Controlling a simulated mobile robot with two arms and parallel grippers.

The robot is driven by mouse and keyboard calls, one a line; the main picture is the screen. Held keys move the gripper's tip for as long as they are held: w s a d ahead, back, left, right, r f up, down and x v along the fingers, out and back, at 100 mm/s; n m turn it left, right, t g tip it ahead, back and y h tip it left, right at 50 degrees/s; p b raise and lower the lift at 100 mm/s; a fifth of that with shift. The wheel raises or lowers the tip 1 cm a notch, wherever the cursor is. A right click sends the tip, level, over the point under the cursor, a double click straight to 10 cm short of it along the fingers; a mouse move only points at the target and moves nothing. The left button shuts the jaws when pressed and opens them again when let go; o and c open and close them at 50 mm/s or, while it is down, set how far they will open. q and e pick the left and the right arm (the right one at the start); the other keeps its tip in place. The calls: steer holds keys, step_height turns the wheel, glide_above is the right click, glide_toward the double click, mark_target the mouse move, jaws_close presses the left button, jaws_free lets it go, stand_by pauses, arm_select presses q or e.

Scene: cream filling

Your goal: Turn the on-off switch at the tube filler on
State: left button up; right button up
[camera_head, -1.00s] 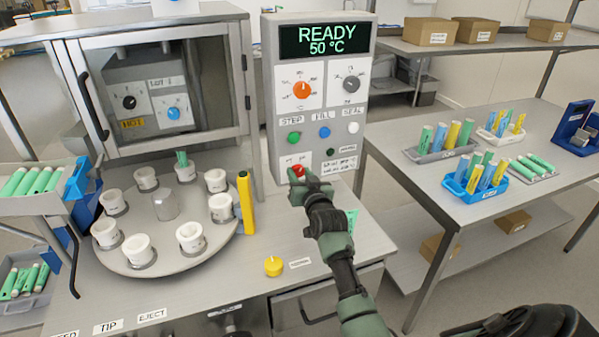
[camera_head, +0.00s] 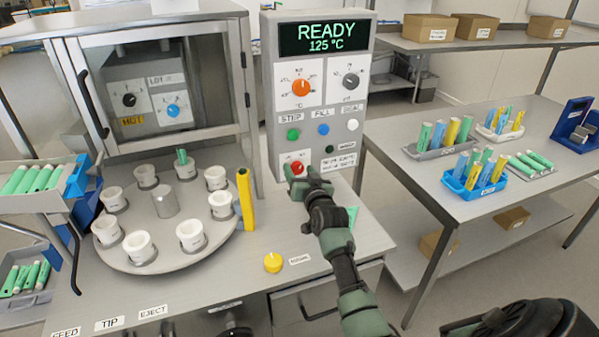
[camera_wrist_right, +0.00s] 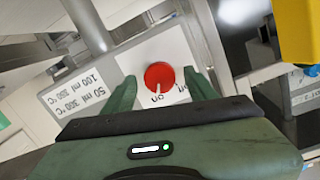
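The on-off switch is a red round knob (camera_head: 298,168) low on the front of the grey tube filler (camera_head: 318,95). In the right wrist view the knob (camera_wrist_right: 159,76) sits on a white plate, and its white pointer lies toward the "on" label, with the "off" label beside it. My right gripper (camera_head: 301,180) is in front of the switch. In the wrist view its two green fingers (camera_wrist_right: 163,92) stand apart, one on each side of the knob; I cannot tell whether they touch it. The display reads READY, 125 °C.
A round turntable (camera_head: 165,215) with several white cups stands left of the filler, with a yellow post (camera_head: 245,202) between. A yellow knob (camera_head: 272,262) is on the front bench. A side table (camera_head: 450,208) at right holds trays of tubes.

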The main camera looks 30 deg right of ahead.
steer(key=shift+s+a+f, duration=0.1)
steer(key=shift+s+a, duration=0.1)
steer(key=shift+s, duration=0.3)
steer(key=b+v, duration=0.1)
steer(key=v, duration=0.5)
steer(key=shift+s, duration=0.35)
steer(key=shift+a, duration=0.15)
